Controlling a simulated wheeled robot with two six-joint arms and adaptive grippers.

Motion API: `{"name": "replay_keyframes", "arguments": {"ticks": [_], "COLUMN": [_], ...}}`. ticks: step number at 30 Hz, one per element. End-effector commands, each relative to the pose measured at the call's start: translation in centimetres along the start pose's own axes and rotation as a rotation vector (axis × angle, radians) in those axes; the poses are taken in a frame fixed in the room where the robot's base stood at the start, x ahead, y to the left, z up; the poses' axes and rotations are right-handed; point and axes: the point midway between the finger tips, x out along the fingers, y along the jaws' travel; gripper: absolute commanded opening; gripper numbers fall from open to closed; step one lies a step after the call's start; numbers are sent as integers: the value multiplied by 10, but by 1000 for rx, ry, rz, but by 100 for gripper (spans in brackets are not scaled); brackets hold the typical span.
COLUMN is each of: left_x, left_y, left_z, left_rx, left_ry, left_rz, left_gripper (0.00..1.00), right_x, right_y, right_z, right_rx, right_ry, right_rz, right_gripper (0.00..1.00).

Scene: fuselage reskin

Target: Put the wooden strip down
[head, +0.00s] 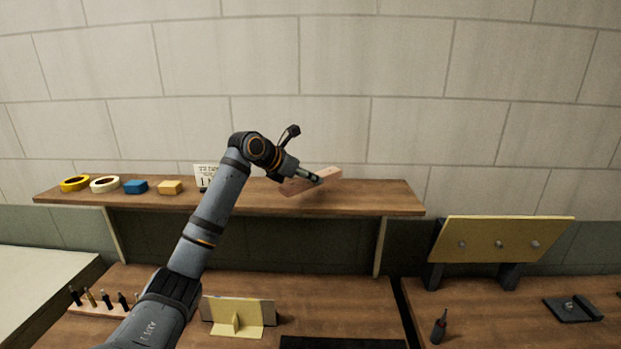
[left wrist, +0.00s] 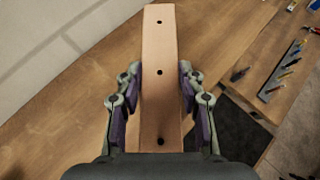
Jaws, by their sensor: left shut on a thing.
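The wooden strip (head: 327,179) is a pale reddish bar at the right part of the wall shelf. My left gripper (head: 318,179) is shut on it. In the left wrist view the strip (left wrist: 160,45) lies lengthwise between the two fingers of the gripper (left wrist: 160,105) and shows several dark holes along its middle. In the head view the strip is slightly tilted, over or at the shelf top; I cannot tell whether it touches the shelf. My right gripper is not in view.
The wooden shelf (head: 385,198) holds a yellow tape roll (head: 75,184), a cream tape roll (head: 105,184), a blue block (head: 135,187), a yellow block (head: 170,187) and a small sign (head: 205,172). Its right end is clear. Below, the workbench (head: 350,310) carries a yellow stand (head: 238,311).

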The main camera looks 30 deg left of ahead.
Motion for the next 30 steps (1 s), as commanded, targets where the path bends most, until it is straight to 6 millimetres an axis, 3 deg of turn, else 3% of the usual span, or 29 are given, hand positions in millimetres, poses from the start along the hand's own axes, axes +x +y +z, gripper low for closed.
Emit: {"name": "replay_keyframes", "arguments": {"ticks": [8,12,23,24,28,30], "left_x": [18,31,34,34,34,34], "left_y": [1,2,2,2,2,2], "left_z": [-5,-27,-32,-32,-32,-31], "left_rx": [-2,0,1,1,0,0], "left_ry": [4,4,1,1,1,1], "left_rz": [-1,1,1,1,1,1], "left_gripper": [5,5,5,44,62,62], "right_x": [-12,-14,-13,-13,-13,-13], "right_y": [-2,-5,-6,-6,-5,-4], "right_z": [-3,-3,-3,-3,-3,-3], "right_rx": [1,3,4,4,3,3], "right_ry": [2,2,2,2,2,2], "right_rz": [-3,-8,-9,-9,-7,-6], "right_gripper": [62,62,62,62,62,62]}}
